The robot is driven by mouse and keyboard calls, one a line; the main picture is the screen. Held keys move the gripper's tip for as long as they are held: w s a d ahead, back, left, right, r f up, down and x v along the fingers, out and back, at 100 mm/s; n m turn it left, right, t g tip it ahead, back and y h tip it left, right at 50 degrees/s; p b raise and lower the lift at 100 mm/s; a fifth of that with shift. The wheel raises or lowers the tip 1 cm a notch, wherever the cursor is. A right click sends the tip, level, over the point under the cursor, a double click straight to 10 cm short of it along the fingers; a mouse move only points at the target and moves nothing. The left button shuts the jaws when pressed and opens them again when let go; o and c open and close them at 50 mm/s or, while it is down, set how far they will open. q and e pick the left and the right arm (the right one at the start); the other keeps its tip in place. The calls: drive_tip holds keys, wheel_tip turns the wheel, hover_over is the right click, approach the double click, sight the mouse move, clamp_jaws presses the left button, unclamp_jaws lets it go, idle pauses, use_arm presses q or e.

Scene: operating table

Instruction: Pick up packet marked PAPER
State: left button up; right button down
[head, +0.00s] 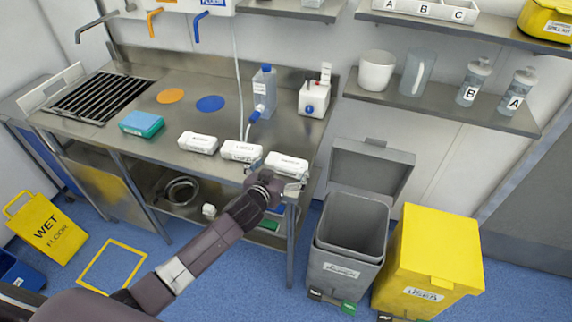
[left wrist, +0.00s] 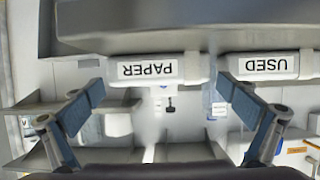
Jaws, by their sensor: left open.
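The white packet marked PAPER (left wrist: 150,70) shows upside down in the left wrist view, near the middle. In the head view it is the rightmost white packet (head: 287,160), at the table's front right edge; its label is too small to read there. My left gripper (head: 279,184) is at the front of this packet. In the left wrist view its fingers (left wrist: 160,88) are open, one toward each end of the packet. I cannot tell whether they touch it. My right gripper is not in view.
A packet marked USED (left wrist: 268,66) lies close beside it, with another white packet (head: 198,142) further left. The steel table (head: 150,85) also holds a teal sponge (head: 141,124), a bottle (head: 264,90) and a white box (head: 314,98). Grey (head: 345,265) and yellow (head: 430,260) bins stand right.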

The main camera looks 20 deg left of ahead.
sight(283, 168)
use_arm(q)
drive_tip(key=shift+x, duration=1.8)
drive_tip(key=shift+c, duration=0.3)
drive_tip(key=c, duration=0.8)
